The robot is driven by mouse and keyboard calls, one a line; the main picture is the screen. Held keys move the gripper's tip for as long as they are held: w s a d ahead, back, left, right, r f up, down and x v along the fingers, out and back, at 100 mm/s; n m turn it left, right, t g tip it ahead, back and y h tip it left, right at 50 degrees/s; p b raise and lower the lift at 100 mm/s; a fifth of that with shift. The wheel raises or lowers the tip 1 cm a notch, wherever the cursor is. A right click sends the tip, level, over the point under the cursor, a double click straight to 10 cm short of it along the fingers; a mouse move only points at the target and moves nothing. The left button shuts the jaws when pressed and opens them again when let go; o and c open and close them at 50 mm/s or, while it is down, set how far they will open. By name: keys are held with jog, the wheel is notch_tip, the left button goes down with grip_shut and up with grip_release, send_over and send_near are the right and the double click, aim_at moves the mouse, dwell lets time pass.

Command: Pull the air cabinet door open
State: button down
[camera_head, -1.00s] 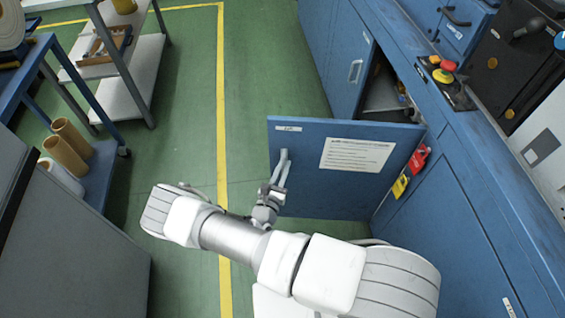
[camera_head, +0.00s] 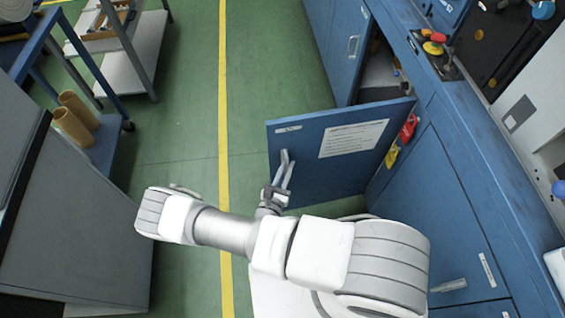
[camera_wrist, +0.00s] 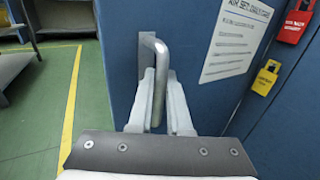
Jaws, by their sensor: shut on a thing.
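The blue air cabinet door (camera_head: 310,165) stands swung out from the blue cabinet, with a white label and a white printed sheet (camera_head: 353,138) on its face. Its metal handle (camera_wrist: 152,60) is a grey bar near the door's free edge. My gripper (camera_head: 283,170) is at the handle, and in the wrist view its two pale fingers (camera_wrist: 160,98) stand on either side of the bar, shut on it. The dark cabinet opening (camera_head: 380,75) shows behind the door. Part of the handle is hidden between the fingers.
A red tag (camera_head: 410,127) and a yellow tag (camera_head: 391,157) hang on the cabinet front by the hinge side. A grey cabinet (camera_head: 85,220) and a blue cart (camera_head: 100,150) with cardboard tubes stand at left. Green floor with a yellow line (camera_head: 223,100) is clear between.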

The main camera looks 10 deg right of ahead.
jog(key=shift+s+d, duration=0.45)
jog(key=c, duration=0.9)
grip_release()
jog(key=shift+o, duration=0.2)
jog(key=shift+w+a, duration=0.1)
jog(key=shift+a, duration=0.15)
